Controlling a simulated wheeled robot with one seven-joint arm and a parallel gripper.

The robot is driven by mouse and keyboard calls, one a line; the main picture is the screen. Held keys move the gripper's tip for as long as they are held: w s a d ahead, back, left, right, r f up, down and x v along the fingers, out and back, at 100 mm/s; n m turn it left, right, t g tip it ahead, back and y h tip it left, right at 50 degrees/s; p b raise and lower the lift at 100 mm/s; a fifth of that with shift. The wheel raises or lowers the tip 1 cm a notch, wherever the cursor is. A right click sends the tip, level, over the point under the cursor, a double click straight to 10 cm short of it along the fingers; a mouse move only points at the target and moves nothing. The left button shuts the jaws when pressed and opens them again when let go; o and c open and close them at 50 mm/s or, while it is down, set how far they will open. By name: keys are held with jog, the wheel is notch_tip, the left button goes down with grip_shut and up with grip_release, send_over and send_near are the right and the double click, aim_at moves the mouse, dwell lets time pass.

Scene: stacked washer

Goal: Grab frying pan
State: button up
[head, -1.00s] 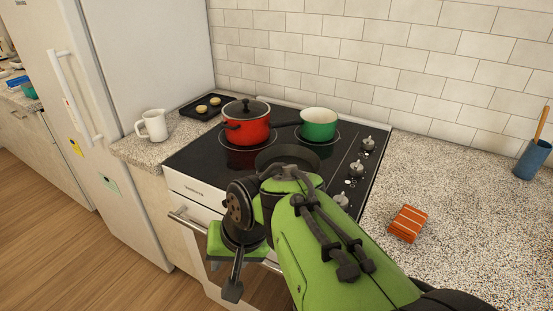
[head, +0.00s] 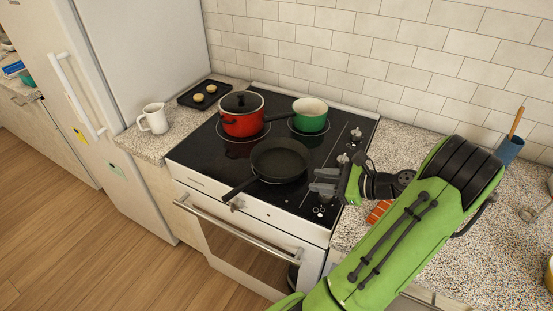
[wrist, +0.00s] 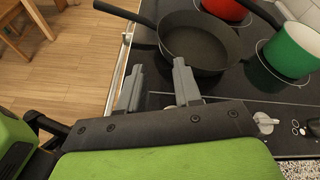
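A black frying pan (head: 279,160) sits on the front of the black stovetop, its handle pointing to the front left past the stove's edge. In the wrist view the pan (wrist: 199,44) lies just beyond the fingertips, with its handle toward the upper left. My gripper (head: 322,181) is to the right of the pan, over the stove's right front near the knobs. Its two grey fingers are apart and nothing is between them, as the wrist view of my gripper (wrist: 158,85) also shows. The fingers do not appear to touch the pan.
A red lidded pot (head: 243,122) and a green pan (head: 310,122) stand on the back burners. A white pitcher (head: 154,118) and a dark tray (head: 208,93) stand on the left counter. An orange item (head: 378,212) is partly hidden behind my arm. The oven handle (head: 225,232) juts out in front.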

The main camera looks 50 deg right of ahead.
aim_at(273, 177)
jog(key=b+x, duration=0.4)
jog(key=x, duration=1.2)
jog(key=shift+c, duration=0.7)
grip_shut()
jog(key=shift+s, duration=0.1)
